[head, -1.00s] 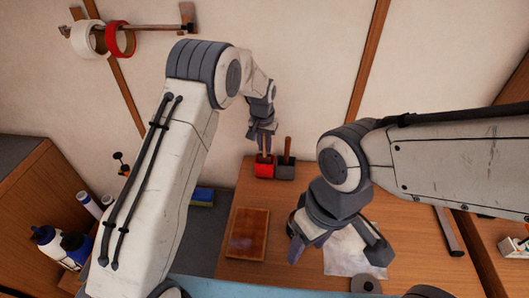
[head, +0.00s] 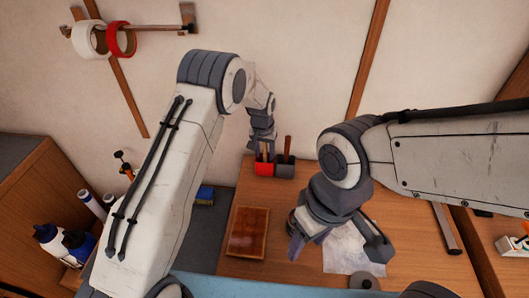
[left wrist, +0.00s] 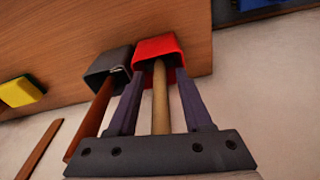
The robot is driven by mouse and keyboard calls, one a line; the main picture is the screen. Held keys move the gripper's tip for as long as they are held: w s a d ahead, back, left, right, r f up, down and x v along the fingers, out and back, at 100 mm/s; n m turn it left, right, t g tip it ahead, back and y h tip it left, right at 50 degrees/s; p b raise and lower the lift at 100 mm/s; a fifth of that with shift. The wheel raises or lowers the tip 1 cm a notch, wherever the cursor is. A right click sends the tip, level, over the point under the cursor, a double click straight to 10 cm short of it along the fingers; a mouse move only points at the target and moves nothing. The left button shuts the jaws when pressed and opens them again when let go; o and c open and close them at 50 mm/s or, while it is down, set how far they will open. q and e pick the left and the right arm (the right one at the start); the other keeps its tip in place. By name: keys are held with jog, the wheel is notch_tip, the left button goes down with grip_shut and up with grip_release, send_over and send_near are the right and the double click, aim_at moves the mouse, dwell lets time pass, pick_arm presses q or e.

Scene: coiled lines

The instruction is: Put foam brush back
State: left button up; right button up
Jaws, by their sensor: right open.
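A light wooden handle (left wrist: 160,98), which looks like the foam brush's, stands in a red cup (head: 264,170) at the back of the table; its lower end is hidden inside the cup. The red cup (left wrist: 156,47) also shows in the left wrist view. My left gripper (head: 264,152) is just above the cup. In the left wrist view its fingers (left wrist: 157,80) stand apart on both sides of the handle, with gaps visible. My right gripper (head: 338,247) is open and empty above the table's front right.
A dark grey cup (head: 285,171) with a brown handle stands right beside the red cup. A brown tray (head: 247,233) lies at the front left. A pale sheet (head: 345,255) and a grey disc (head: 364,281) lie under my right gripper. A dark bar (head: 446,228) lies at right.

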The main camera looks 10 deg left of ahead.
pick_arm(q)
jog(key=shift+r, duration=0.15)
notch_tip(320, 180, up, 11)
jog(key=s+b, duration=0.1)
jog(key=b, duration=0.2)
jog(key=s+d+r+m, duration=0.1)
jog(key=s+d+r, duration=0.25)
jog(key=s, duration=0.55)
jog(key=s+d+r+m, duration=0.15)
jog(key=s+r, duration=0.25)
jog(key=s, duration=0.4)
jog(key=s+a+f+m+g, duration=0.1)
jog(key=s+a+m, duration=0.1)
jog(key=s, duration=1.9)
jog(key=shift+s+a+f+g+h, duration=0.2)
jog(key=shift+s+a+g+h, duration=0.1)
jog(key=shift+s+a, duration=0.15)
jog(key=shift+m, duration=0.25)
